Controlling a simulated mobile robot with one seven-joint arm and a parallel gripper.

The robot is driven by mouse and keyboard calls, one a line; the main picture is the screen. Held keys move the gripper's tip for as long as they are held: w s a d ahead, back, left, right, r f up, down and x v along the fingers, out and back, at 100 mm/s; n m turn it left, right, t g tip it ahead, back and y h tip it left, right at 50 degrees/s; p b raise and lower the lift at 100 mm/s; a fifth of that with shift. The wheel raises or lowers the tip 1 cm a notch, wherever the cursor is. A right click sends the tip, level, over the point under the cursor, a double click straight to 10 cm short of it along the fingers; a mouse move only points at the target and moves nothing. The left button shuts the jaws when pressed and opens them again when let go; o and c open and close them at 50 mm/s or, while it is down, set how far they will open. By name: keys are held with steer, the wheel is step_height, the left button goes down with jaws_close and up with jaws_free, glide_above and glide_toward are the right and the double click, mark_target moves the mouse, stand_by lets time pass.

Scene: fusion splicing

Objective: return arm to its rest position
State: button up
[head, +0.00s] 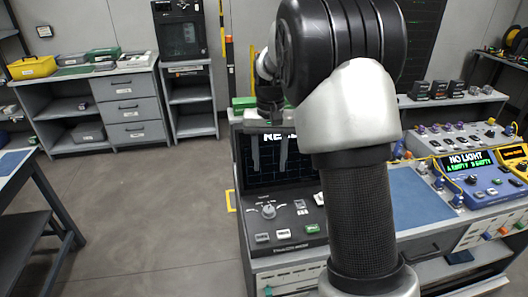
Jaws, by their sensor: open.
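My arm fills the middle of the head view, rising from the bottom centre and bending over at the top. My gripper (269,153) hangs pointing down beyond the elbow, partly hidden by the arm. I cannot tell how far the fingers are from the screen.
The console's panel (290,222) has a knob and several buttons. Right of my arm are a blue mat (418,197) and a blue tester (480,185) reading "NO LIGHT". A grey side table (30,190) stands at left, cabinets (125,105) behind. The floor (150,215) between is clear.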

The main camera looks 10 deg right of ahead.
steer(key=s+r+n+t+p, duration=0.2)
steer(key=s+r+t+p, duration=0.3)
steer(key=s+r, duration=1.4)
steer(key=s+p, duration=0.3)
steer(key=s, duration=0.6)
steer(key=shift+a+n+t, duration=0.3)
steer(key=shift+r, duration=0.1)
